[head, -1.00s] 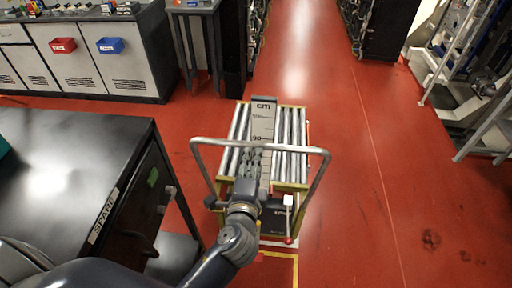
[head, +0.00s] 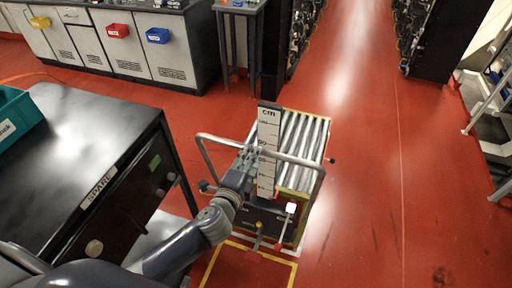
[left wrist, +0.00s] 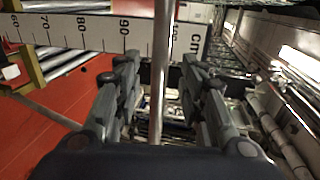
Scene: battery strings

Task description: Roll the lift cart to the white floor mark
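The lift cart (head: 304,143) has a roller top, a bent metal push handle (head: 311,164), and an upright white cm scale (head: 267,140). It stands on the red floor, angled slightly in the head view. My left gripper (head: 250,158) is at the handle's left part. In the left wrist view, the handle bar (left wrist: 161,70) passes between the open fingers (left wrist: 158,75), with narrow gaps beside it; the scale (left wrist: 95,32) lies beyond. A thin pale strip shows on the floor by the cart's near end, mostly hidden; I cannot tell whether it is the white mark. My right gripper is not in view.
A black table (head: 85,125) marked SPARE stands close on the left, with a teal bin (head: 18,118) on it. Grey cabinets (head: 130,52) and a small stand (head: 238,45) are behind. Yellow floor lines (head: 292,275) lie near the cart. Red floor is open to the right.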

